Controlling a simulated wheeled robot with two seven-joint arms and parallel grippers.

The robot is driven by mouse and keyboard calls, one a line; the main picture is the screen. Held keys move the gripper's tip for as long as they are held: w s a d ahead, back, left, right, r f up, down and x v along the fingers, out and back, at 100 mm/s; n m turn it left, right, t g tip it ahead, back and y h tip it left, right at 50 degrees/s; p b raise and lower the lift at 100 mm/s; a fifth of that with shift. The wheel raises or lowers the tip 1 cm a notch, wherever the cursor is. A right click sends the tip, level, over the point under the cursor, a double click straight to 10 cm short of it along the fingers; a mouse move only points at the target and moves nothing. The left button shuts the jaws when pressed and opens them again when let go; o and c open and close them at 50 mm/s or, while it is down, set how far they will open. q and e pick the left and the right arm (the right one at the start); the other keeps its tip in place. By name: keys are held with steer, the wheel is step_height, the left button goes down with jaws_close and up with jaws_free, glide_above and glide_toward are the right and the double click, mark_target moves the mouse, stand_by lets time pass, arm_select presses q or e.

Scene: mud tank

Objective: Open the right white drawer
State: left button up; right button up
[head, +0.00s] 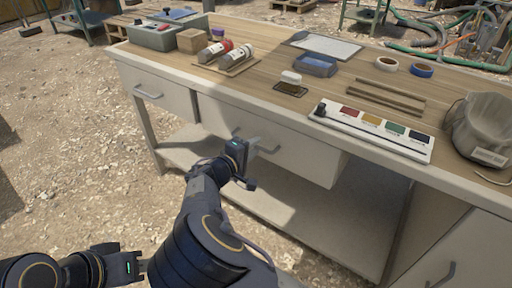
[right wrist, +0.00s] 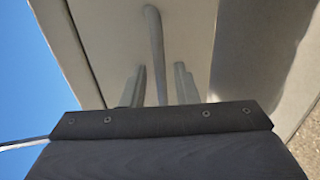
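The right white drawer (head: 300,152) sits under the tabletop, its front close below the table edge. The fingers look open around the handle. My left gripper (head: 138,266) is low at the left, away from the table, its fingers unclear.
A left drawer (head: 165,92) with its own handle is beside it, and a cabinet door (head: 460,255) is at the lower right. The workbench top (head: 270,75) holds bottles, a colour strip (head: 375,128), tapes and a bag (head: 480,125). A lower shelf (head: 300,222) is empty.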

arm_select(q)
steer(key=shift+f, duration=0.1)
arm_select(e)
steer(key=shift+x, duration=0.9)
jaws_close()
steer(key=shift+s, duration=0.1)
